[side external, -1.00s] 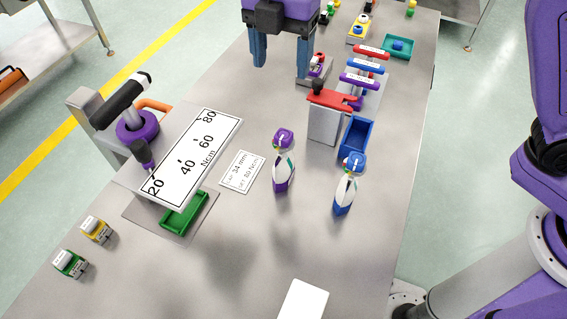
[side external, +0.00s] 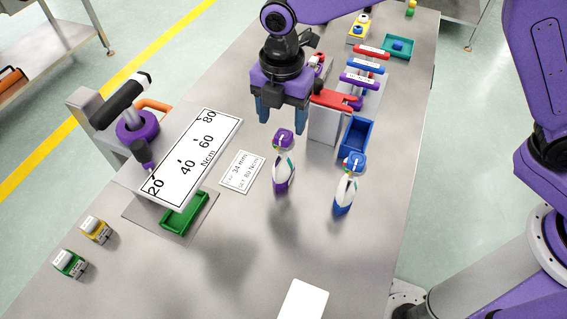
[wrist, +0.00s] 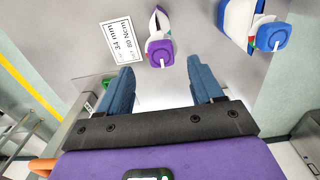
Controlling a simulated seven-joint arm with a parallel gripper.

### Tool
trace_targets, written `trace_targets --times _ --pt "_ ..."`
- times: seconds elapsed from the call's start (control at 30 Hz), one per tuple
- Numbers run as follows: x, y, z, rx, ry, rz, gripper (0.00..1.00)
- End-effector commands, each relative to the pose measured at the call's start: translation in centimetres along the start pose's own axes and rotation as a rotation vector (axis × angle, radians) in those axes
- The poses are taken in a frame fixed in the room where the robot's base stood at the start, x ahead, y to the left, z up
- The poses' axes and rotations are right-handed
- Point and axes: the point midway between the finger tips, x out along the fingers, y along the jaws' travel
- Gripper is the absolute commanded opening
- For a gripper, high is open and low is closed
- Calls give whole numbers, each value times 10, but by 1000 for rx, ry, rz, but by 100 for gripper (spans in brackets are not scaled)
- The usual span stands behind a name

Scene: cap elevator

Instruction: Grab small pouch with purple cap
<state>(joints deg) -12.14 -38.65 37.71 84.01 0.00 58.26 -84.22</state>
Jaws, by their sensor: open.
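The small pouch with the purple cap (side external: 284,170) stands upright near the middle of the table, white and purple with its cap on top. In the wrist view its purple cap (wrist: 161,53) shows just beyond the fingertips, a little left of the midline between them. My gripper (side external: 283,118) is open and empty, with its blue fingers pointing down behind and above the pouch. In the wrist view the two fingers of my gripper (wrist: 163,78) are spread wide apart. A similar pouch with a blue cap (side external: 346,185) stands to the right.
A blue tray (side external: 369,139) and a red-topped grey block (side external: 323,122) stand behind and right. A torque gauge board (side external: 193,158) with a green tray (side external: 184,212) is at left. A label card (side external: 241,171) lies left of the purple-capped pouch. The table front is mostly clear.

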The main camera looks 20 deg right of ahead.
Motion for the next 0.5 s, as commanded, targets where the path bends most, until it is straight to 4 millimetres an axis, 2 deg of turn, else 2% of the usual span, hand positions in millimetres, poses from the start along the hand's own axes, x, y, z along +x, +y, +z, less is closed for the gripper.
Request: trace_targets --times 0.1,0.23,0.5 --pt "19 -3 2 0 0 -4 66" --pt "34 -3 2 1 -1 -2 66" --pt "41 -2 2 1 -1 3 66"
